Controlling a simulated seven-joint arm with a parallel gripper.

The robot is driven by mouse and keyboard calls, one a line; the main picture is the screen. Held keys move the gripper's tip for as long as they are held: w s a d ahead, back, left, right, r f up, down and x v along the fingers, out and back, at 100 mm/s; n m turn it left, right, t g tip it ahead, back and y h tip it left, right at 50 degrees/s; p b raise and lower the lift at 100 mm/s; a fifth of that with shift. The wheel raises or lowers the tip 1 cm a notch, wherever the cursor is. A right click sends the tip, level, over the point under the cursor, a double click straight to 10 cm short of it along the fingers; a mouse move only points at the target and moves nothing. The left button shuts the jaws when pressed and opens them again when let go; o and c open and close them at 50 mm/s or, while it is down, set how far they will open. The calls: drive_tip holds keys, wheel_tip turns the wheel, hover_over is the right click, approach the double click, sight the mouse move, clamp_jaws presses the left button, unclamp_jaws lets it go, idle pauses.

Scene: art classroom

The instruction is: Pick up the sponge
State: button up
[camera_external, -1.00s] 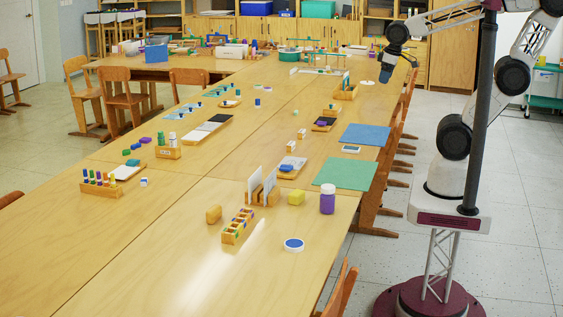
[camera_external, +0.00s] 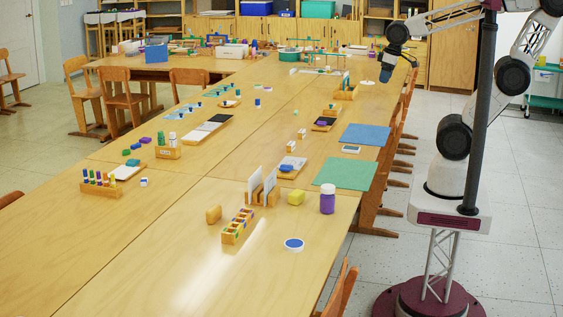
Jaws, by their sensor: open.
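A yellow block that looks like the sponge (camera_external: 296,197) lies on the near part of the long wooden table, just left of a purple jar with a white lid (camera_external: 327,200). A second, orange-yellow block (camera_external: 213,214) lies further left and could also be a sponge; I cannot tell for sure.
A wooden holder with white cards (camera_external: 262,190) stands beside the yellow block. A wooden box with coloured compartments (camera_external: 238,226) and a round blue-and-white lid (camera_external: 293,244) are nearby. A green mat (camera_external: 345,174) lies behind. The table's front left is clear. Chairs line its right side.

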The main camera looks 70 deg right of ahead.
drive_tip(key=w+a+f+m+g+y, duration=0.2)
drive_tip(key=w+a+f+m+y, duration=0.3)
drive_tip(key=w+a+f, duration=0.45)
drive_tip(key=w+a+f+m+g+y, duration=0.2)
drive_tip(key=w+a+f+m+y, duration=0.4)
drive_tip(key=a, duration=0.7)
drive_tip(key=w+a+f+m+t, duration=0.1)
drive_tip(key=w+a+f+m, duration=0.1)
drive_tip(key=f, duration=0.4)
drive_tip(key=w+a+f+m+t+y, duration=0.1)
drive_tip(key=w+a+f+m+t, duration=0.1)
drive_tip(key=f, duration=0.4)
drive_tip(key=w+a+f+m+t+y, duration=0.1)
drive_tip(key=w+a+f+m, duration=0.2)
drive_tip(key=a+f+m, duration=0.1)
drive_tip(key=shift+w+a+f+m, duration=0.1)
drive_tip(key=shift+w+f+m, duration=0.2)
drive_tip(key=shift+f, duration=0.4)
drive_tip(key=shift+w+f+m, duration=0.1)
drive_tip(key=shift+f+m, duration=0.3)
drive_tip(key=shift+f, duration=0.25)
drive_tip(key=shift+a, duration=0.15)
drive_tip(key=shift+x, duration=1.15)
